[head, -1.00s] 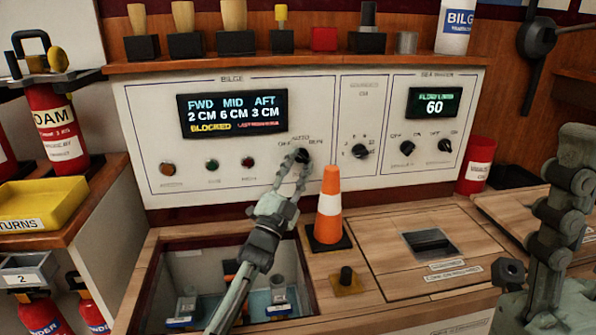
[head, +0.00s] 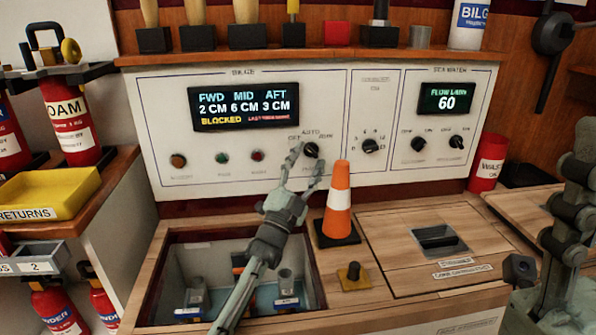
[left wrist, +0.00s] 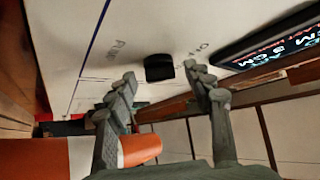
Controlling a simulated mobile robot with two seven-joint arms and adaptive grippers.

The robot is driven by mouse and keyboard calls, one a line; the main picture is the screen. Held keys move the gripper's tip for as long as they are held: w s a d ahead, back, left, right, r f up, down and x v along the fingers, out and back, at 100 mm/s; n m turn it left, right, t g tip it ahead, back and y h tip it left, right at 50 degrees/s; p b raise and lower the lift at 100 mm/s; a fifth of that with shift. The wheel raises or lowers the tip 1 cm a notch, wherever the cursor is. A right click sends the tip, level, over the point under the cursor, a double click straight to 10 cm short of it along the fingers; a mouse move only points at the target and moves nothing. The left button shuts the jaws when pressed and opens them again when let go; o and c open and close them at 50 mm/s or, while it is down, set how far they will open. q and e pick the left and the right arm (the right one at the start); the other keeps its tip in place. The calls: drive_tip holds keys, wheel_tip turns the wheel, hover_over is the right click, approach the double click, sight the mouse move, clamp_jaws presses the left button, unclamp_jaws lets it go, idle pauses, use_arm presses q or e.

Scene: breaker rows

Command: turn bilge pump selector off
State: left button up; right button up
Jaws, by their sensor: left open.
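The bilge pump selector (head: 311,150) is a small dark knob on the white bilge panel, with small labels OFF at its left, AUTO above and another at its right. Its pointer direction is too small to tell. My left gripper (head: 308,165) is open and empty, fingers spread just below and in front of the knob. In the left wrist view the dark knob (left wrist: 158,67) stands beyond and between the open fingertips (left wrist: 162,82), apart from them.
An orange and white cone (head: 338,200) stands close to the right of my left gripper. An open hatch (head: 160,290) lies below my left arm. Indicator lamps (head: 222,157) sit left of the selector, other dark knobs (head: 371,146) right. The display (head: 240,108) reads BLOCKED.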

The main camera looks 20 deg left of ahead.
sight(311, 154)
use_arm(q)
drive_tip(key=v, duration=0.3)
drive_tip(key=shift+f, duration=0.1)
drive_tip(key=s+a, duration=0.2)
drive_tip(key=s, duration=0.9)
drive_tip(key=shift+s+a, duration=0.25)
